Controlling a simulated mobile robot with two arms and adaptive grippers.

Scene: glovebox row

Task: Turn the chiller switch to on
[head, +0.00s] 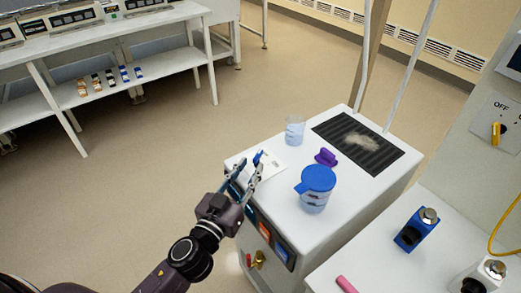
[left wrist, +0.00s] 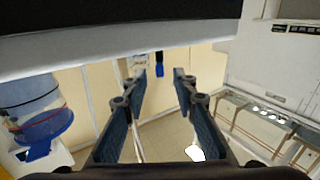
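A white plate (head: 266,165) with small lettering, too small to read surely, lies on top of the white chiller-like unit (head: 285,200). A blue switch lever (head: 258,157) stands on it; its set position cannot be told. My left gripper (head: 247,171) is open and empty at the unit's left edge, its fingertips close to the lever. In the left wrist view, the blue lever (left wrist: 159,66) shows beyond and between the parted fingertips (left wrist: 160,78); no contact is clear. My right gripper is not in view.
A blue-lidded jug (head: 316,186), a purple object (head: 326,157), a clear beaker (head: 294,130) and a dark grille (head: 358,142) are on the unit. A yellow switch (head: 496,133) marked OFF is on the right wall panel. Open floor lies left.

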